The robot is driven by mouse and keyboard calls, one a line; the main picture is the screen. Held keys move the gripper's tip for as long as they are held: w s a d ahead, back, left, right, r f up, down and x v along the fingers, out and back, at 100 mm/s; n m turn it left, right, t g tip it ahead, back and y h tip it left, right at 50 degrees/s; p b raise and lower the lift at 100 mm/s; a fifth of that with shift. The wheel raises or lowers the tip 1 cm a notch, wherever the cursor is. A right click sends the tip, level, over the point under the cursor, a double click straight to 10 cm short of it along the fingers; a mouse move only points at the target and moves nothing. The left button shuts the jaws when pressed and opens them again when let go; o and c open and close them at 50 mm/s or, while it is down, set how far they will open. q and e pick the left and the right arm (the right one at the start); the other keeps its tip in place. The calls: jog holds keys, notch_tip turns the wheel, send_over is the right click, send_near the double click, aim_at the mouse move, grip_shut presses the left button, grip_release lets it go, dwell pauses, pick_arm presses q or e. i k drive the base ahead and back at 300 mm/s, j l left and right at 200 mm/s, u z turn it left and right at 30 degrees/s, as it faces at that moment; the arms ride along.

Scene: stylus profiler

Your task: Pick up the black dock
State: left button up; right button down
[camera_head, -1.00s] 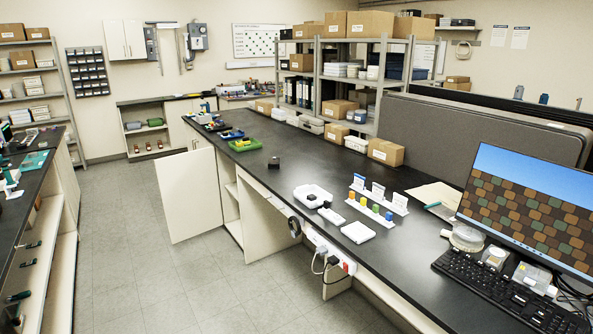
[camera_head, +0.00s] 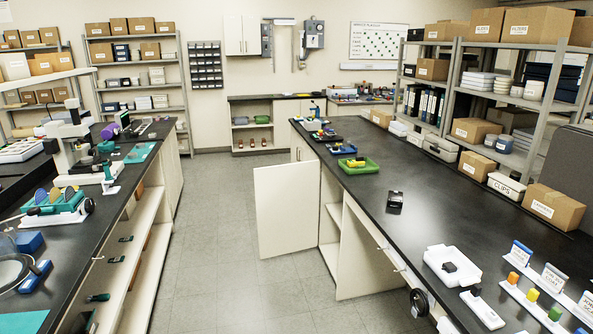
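A small black block-like object (camera_head: 395,200) with a pale mark on its front stands alone on the dark right-hand bench (camera_head: 370,180), near its front edge; it looks like the black dock. A smaller black piece (camera_head: 449,267) sits in a white tray (camera_head: 437,257) nearer to me on the same bench. Neither of my grippers is in view, and nothing touches the black dock.
A green tray (camera_head: 358,166) with coloured items lies farther back on the right bench. An open cabinet door (camera_head: 288,210) juts into the aisle below. The grey tiled floor (camera_head: 220,230) is clear between the benches. The left bench carries a microscope (camera_head: 72,140) and several instruments.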

aim_at(394, 200)
jog(key=i+j+z, duration=0.1)
jog(key=i+z, duration=0.2)
jog(key=i+j+z, duration=0.3)
jog(key=i, duration=0.2)
jog(key=i+j+z, duration=0.8)
jog(key=z, duration=0.2)
jog(key=i+j+z, duration=0.15)
jog(key=j+z, duration=0.2)
jog(key=i+j+z, duration=0.15)
jog(key=j+z, duration=0.55)
jog(key=j, duration=0.15)
jog(key=i, duration=0.05)
